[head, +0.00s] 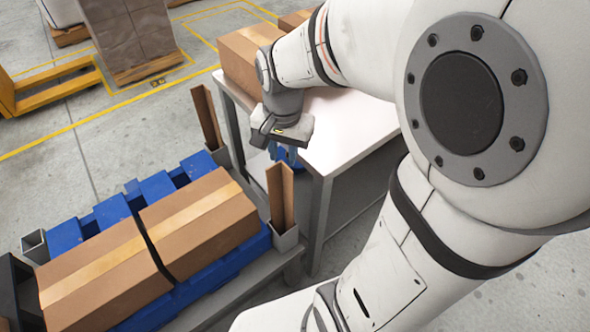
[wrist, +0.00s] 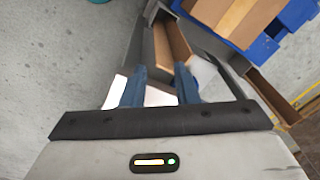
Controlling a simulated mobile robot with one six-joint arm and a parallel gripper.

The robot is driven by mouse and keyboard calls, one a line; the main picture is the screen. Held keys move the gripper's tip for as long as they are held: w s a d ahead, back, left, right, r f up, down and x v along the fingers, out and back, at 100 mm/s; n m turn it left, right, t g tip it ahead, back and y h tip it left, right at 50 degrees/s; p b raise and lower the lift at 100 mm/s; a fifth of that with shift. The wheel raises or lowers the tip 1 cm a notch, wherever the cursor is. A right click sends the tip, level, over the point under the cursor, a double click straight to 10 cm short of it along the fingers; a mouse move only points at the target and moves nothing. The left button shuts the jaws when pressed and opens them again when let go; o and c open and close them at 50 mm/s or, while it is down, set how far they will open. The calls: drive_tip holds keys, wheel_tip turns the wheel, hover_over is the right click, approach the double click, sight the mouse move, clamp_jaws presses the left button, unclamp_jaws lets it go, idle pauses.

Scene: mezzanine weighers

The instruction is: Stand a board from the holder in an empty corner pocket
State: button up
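My gripper (head: 287,153) hangs from above, blue fingers down, close over the top of a brown angled board (head: 281,197). That board stands upright in a grey metal corner pocket (head: 285,240). In the wrist view the fingers (wrist: 160,78) are apart, and the board (wrist: 172,45) shows just beyond their tips; I cannot tell whether they touch it. A second board (head: 207,115) stands in the back pocket (head: 222,157). The left pocket (head: 34,246) is empty. No board holder can be made out.
Cardboard boxes (head: 190,222) lie strapped on a blue pallet (head: 160,187) between the pockets. A white-topped table (head: 345,125) with boxes (head: 240,60) stands beside my gripper.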

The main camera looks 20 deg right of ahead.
drive_tip(key=s+r+n+t, duration=0.1)
drive_tip(key=s+n, duration=0.6)
drive_tip(key=s, duration=0.1)
drive_tip(key=shift+s+d+r+n, duration=0.15)
drive_tip(key=shift+s+d+n, duration=0.05)
drive_tip(key=shift+d+n, duration=0.1)
